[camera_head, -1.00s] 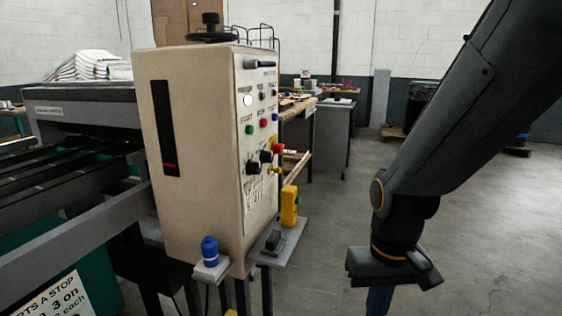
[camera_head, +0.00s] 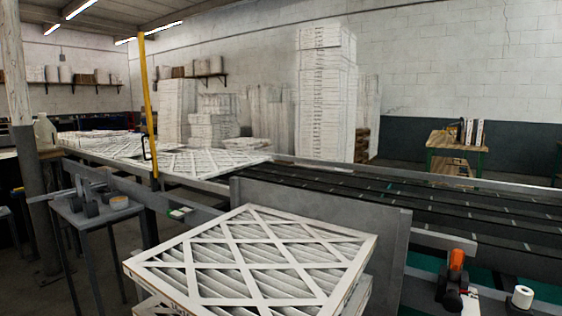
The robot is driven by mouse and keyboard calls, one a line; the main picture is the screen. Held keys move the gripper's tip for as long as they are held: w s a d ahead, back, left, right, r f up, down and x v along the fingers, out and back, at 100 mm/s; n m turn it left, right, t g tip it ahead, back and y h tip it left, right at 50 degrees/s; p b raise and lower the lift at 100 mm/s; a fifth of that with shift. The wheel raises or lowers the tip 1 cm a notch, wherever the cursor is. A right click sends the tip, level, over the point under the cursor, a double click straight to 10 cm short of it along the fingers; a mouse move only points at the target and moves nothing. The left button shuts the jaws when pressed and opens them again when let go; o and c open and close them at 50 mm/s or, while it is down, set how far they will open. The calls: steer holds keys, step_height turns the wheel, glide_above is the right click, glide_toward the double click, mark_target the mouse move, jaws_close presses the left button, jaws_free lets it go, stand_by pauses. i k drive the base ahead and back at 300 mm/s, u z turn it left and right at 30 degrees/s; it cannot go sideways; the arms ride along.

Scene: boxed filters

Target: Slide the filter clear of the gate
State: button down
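A white pleated filter with a crisscross frame (camera_head: 255,262) lies flat on top of a short stack in the foreground. Right behind it stands a grey upright plate (camera_head: 385,228), which may be the gate; I cannot tell whether the filter touches it. More flat filters (camera_head: 205,162) lie on the line behind, left of the plate. I cannot tell which filter the task means. My gripper is out of view.
A belt conveyor (camera_head: 450,212) runs right behind the plate. A yellow post (camera_head: 148,105) stands at the line's left part. A small grey stand (camera_head: 95,212) is at left. An orange-topped fitting (camera_head: 456,262) is at right front. Tall white stacks (camera_head: 325,95) stand behind.

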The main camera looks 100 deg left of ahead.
mark_target(204, 164)
steer(key=u, duration=4.25)
steer(key=k, duration=0.6)
steer(key=u, duration=0.9)
steer(key=i, duration=3.15)
steer(key=z, duration=1)
steer(key=i, duration=0.9)
steer(key=z, duration=0.9)
